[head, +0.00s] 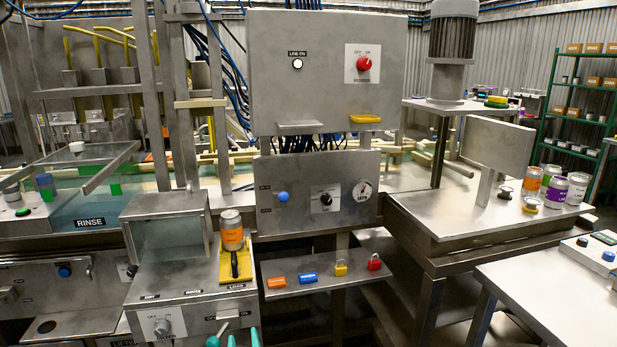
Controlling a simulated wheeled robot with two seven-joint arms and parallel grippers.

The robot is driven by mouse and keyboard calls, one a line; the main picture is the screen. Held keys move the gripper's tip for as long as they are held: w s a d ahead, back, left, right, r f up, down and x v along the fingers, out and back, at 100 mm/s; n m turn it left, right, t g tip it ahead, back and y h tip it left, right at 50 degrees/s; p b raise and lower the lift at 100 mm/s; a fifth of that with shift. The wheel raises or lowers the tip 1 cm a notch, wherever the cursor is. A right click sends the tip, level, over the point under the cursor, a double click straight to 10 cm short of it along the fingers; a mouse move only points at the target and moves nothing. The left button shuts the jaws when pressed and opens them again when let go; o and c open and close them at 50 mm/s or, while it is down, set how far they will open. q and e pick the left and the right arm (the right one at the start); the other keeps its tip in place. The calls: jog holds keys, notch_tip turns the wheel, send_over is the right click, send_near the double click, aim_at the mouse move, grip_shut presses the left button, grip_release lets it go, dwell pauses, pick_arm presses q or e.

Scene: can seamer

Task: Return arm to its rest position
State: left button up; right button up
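Two teal fingertips of my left gripper (243,340) show at the bottom edge, left of centre. There is a gap between them with nothing in it, so it looks open. The rest of that gripper and its arm are below the picture. The tips are in front of the lower part of a metal box (180,285), near a lever with a teal-green end (214,341). I cannot tell whether they touch anything. My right gripper is not in view.
An orange can (232,230) stands on the yellow plate (228,266) on the box. Several cans stand at right. A metal table (560,300) fills the lower right.

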pick_arm(q)
notch_tip(320, 180, down, 20)
jog(key=s+n+g+h, duration=0.2)
jog(key=n+g, duration=0.2)
jog(key=n, duration=0.1)
jog(key=s+a+f+n+g+h, duration=0.1)
jog(key=s+a+f+n+g, duration=0.15)
jog(key=s+f, duration=0.4)
jog(key=s+a+f+n+g, duration=0.1)
jog(key=s+f+n+g, duration=0.15)
jog(key=f, duration=0.65)
jog(key=s+a+f+n+g, duration=0.2)
jog(key=s+f+n, duration=0.4)
jog(key=s, duration=0.6)
jog(key=s+a+f+n+g, duration=0.2)
jog(key=s+f+n, duration=0.4)
jog(key=s, duration=0.6)
jog(key=s+a+f+n+g+h, duration=0.1)
jog(key=s+a+f+n+g, duration=0.2)
jog(key=s, duration=0.9)
notch_tip(320, 180, down, 4)
jog(key=n+p, duration=0.1)
jog(key=n, duration=0.2)
jog(key=shift+s+a, duration=0.25)
jog(key=shift+s, duration=0.05)
